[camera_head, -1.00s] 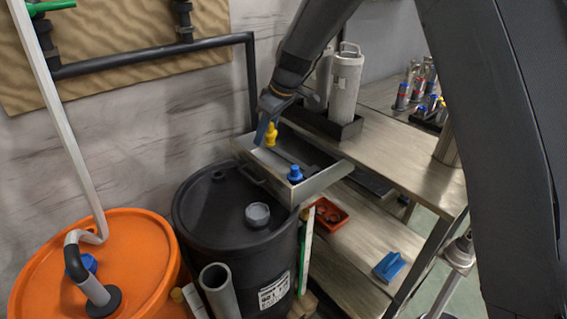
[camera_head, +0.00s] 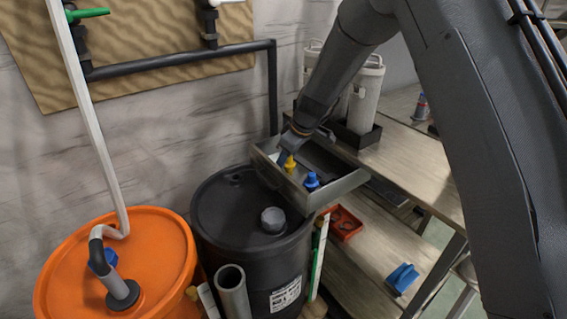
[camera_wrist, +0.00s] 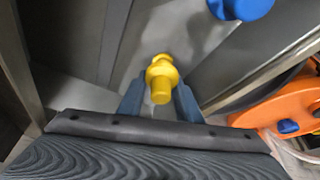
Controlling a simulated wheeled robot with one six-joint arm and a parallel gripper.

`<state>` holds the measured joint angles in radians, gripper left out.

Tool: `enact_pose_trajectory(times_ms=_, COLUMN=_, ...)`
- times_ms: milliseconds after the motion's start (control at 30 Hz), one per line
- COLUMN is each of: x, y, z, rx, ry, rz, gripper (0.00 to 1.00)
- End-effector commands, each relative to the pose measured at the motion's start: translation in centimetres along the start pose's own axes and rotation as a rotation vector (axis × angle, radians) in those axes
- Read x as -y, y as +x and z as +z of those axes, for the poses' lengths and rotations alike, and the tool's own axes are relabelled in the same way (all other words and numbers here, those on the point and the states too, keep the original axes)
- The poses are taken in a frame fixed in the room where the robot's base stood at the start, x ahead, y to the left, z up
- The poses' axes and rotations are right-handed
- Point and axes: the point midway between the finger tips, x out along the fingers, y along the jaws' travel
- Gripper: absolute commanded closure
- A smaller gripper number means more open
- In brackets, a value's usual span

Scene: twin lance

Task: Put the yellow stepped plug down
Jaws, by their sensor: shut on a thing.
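The yellow stepped plug (camera_head: 290,164) is between the blue-grey fingers of my gripper (camera_head: 284,160), inside the grey metal tray (camera_head: 349,185). In the wrist view the plug (camera_wrist: 161,78) sits between both fingertips of my gripper (camera_wrist: 158,100), which is shut on it. Whether the plug touches the tray floor I cannot tell. A blue plug (camera_head: 311,181) stands in the tray to the right of the yellow one, and part of it shows at the top of the wrist view (camera_wrist: 241,8).
A black drum (camera_head: 215,214) with a grey cap (camera_head: 273,219) stands below the tray. An orange drum (camera_head: 160,262) is at left. Grey canisters (camera_head: 366,96) stand on the bench behind. A red tray (camera_head: 346,224) and a blue object (camera_head: 402,277) lie on the lower shelf.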

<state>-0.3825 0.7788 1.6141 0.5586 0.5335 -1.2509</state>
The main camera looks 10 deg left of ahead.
Motion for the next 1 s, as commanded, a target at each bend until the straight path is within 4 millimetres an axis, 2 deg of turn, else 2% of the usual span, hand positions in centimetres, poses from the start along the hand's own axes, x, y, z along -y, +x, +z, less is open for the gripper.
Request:
enact_pose_trajectory(times_ms=67, x=0.0, y=0.3, z=0.1, rx=0.0, ry=0.0, rz=0.0, gripper=0.9)
enact_pose_trajectory(times_ms=100, x=0.0, y=0.3, z=0.1, rx=0.0, ry=0.0, rz=0.0, gripper=0.67)
enact_pose_trajectory(times_ms=167, x=0.0, y=0.2, z=0.1, rx=0.0, ry=0.0, rz=0.0, gripper=0.61)
enact_pose_trajectory(times_ms=567, x=0.0, y=-0.2, z=-0.1, rx=0.0, ry=0.0, rz=0.0, gripper=0.61)
enact_pose_trajectory(times_ms=767, x=-0.1, y=-3.3, z=-0.1, rx=-0.003, ry=-0.001, rz=0.003, gripper=0.61)
enact_pose_trajectory(times_ms=1000, x=-0.1, y=-8.2, z=-0.1, rx=-0.002, ry=0.0, rz=0.002, gripper=0.61)
